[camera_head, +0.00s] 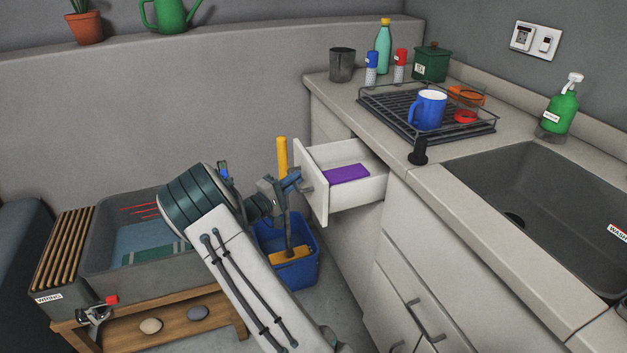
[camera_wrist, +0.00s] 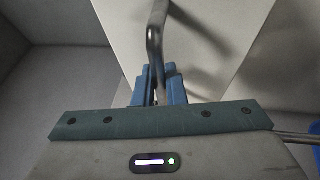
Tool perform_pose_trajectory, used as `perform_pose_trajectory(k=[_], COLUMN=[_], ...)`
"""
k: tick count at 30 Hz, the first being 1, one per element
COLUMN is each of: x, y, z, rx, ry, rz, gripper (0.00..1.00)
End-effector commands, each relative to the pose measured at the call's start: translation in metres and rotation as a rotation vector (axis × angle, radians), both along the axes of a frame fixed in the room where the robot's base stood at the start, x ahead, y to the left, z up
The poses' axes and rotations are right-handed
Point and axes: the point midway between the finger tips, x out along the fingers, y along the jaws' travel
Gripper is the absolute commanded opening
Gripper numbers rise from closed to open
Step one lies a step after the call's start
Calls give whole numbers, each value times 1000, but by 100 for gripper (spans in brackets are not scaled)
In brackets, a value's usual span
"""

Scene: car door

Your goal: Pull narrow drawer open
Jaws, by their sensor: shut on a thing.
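The narrow drawer (camera_head: 357,196) stands pulled out from the left end of the counter's cabinet, with a purple object (camera_head: 346,174) lying inside. Its metal bar handle (camera_head: 307,188) is on the white front panel. My gripper (camera_head: 294,181) is at that front panel, shut on the handle. In the wrist view the blue fingers of my gripper (camera_wrist: 157,88) close around the lower part of the handle (camera_wrist: 154,42). The fingertips are partly hidden behind the handle in the wrist view.
A blue bucket (camera_head: 298,272) stands on the floor below the drawer. A grey tub (camera_head: 100,262) on a wooden stand (camera_head: 165,331) is at the left. The counter holds a dish rack (camera_head: 385,112) with a blue mug (camera_head: 429,110), and a sink (camera_head: 545,190).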

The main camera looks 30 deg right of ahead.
Motion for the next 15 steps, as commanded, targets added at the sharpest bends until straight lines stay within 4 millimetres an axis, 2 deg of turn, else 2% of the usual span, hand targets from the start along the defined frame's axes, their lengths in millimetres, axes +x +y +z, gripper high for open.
perform_pose_trajectory(k=[1,6,15], x=[2,4,6], y=[10,31,43], z=[-3,-2,-1], rx=[2,1,2], ry=[-1,1,2], rz=[4,2,2], gripper=[0,0,0])
